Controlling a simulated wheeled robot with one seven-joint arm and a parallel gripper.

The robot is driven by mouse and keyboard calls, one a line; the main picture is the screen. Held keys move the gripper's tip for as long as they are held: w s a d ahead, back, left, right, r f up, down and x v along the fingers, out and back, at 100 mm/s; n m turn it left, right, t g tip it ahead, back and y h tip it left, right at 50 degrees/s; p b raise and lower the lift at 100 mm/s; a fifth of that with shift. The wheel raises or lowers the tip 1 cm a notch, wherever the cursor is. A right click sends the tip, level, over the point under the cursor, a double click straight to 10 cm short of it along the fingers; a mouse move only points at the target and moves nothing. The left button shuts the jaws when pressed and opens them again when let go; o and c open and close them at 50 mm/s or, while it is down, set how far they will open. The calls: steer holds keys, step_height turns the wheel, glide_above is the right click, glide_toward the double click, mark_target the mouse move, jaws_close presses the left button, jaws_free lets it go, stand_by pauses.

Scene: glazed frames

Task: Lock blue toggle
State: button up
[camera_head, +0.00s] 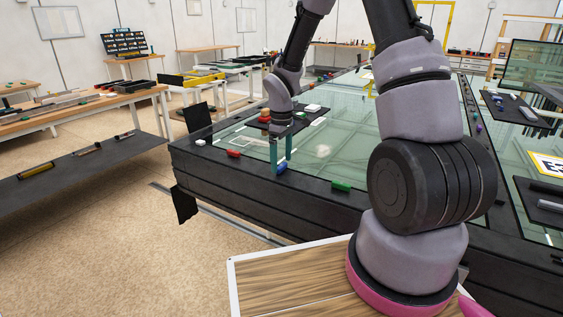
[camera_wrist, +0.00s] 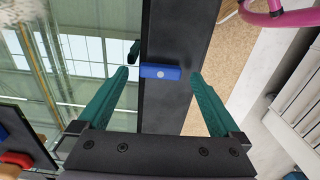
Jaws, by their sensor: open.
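The blue toggle (camera_head: 281,168) is a small blue block on the black frame edge of the glazed table, seen in the head view below my gripper. It also shows in the wrist view (camera_wrist: 160,72) as a blue bar with a pale round spot, lying across the black frame strip. My gripper (camera_head: 281,158) has two teal fingers pointing down over it. In the wrist view my gripper (camera_wrist: 160,76) is open, with one finger on each side of the toggle and a gap to each. Nothing is held.
A red toggle (camera_head: 233,153) and a green toggle (camera_head: 341,186) sit along the same black frame edge (camera_head: 215,160), left and right of the blue one. Small blocks (camera_head: 312,108) lie on the glass behind. A side table (camera_head: 80,165) stands at left.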

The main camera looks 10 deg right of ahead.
step_height(320, 180, up, 10)
steer(key=shift+f, duration=0.15)
stand_by(0.3)
step_height(320, 180, up, 16)
steer(key=m+t, duration=0.3)
steer(key=m, duration=0.4)
glide_above(282, 165)
steer(key=s+d, duration=0.4)
steer(key=s, duration=0.5)
steer(key=s+d+r+m+t+y, duration=0.1)
steer(key=s+r+m+t, duration=0.3)
steer(key=s, duration=0.8)
step_height(282, 165, up, 3)
steer(key=m+y, duration=0.1)
steer(key=m, duration=0.1)
steer(key=shift+s+m, duration=0.3)
steer(key=shift+s, duration=0.05)
